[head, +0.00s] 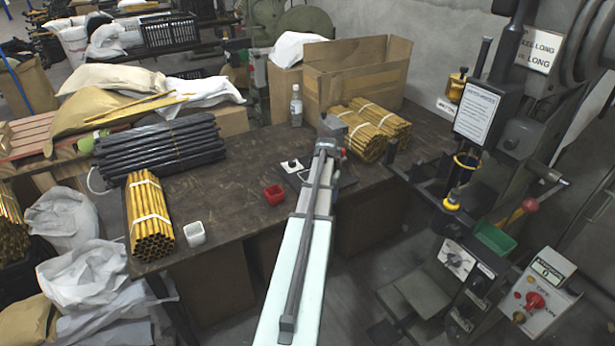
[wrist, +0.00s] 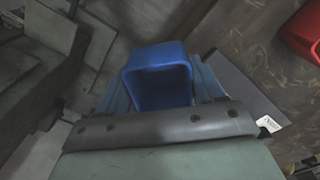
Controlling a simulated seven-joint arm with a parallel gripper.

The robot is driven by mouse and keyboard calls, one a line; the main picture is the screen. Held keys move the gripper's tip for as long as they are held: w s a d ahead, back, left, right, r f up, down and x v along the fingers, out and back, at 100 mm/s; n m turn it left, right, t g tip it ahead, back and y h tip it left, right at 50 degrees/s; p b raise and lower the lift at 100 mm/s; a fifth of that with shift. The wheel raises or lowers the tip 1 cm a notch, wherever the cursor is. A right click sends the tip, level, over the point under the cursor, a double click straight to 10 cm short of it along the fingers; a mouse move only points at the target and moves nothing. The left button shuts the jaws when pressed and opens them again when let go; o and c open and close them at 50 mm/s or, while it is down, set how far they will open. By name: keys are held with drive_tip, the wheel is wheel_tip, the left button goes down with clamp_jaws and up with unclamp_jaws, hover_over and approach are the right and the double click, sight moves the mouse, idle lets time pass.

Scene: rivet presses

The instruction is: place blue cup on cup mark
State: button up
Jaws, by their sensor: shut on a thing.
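The blue cup (wrist: 160,72) shows in the wrist view, between the grey-blue fingers of my gripper (wrist: 162,88), which is shut on it. The cup's open mouth faces the camera. In the head view my arm hides the cup. A white square with a dark spot (head: 291,165) lies on the workbench, left of my arm's far end; I cannot tell for sure that it is the cup mark. A dark flat plate (wrist: 238,82) lies right of the cup in the wrist view, with a white card (wrist: 268,123) by its edge.
A red cup (head: 274,195) stands on the workbench (head: 225,200) left of my arm, and a white cup (head: 194,233) near its front edge. Brass tube bundles (head: 150,216) and dark tubes (head: 160,149) lie at left. A rivet press (head: 490,150) stands at right.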

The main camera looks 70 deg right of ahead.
approach(307, 175)
drive_tip(key=a+f, duration=0.1)
drive_tip(key=s+f, duration=0.1)
drive_tip(key=f, duration=0.1)
drive_tip(key=s+a+f, duration=0.1)
drive_tip(key=f, duration=0.1)
drive_tip(key=shift+a+f, duration=0.2)
drive_tip(key=shift+a, duration=0.15)
drive_tip(key=w+d, duration=0.2)
drive_tip(key=d, duration=0.1)
drive_tip(key=c, duration=0.4)
drive_tip(key=shift+o, duration=0.2)
drive_tip(key=shift+s+a+f, duration=0.1)
drive_tip(key=shift+a+f, duration=0.05)
drive_tip(key=shift+f, duration=0.15)
drive_tip(key=o, duration=1.6)
drive_tip(key=shift+a, duration=0.1)
wheel_tip(307, 175, up, 12)
drive_tip(key=shift+r, duration=0.1)
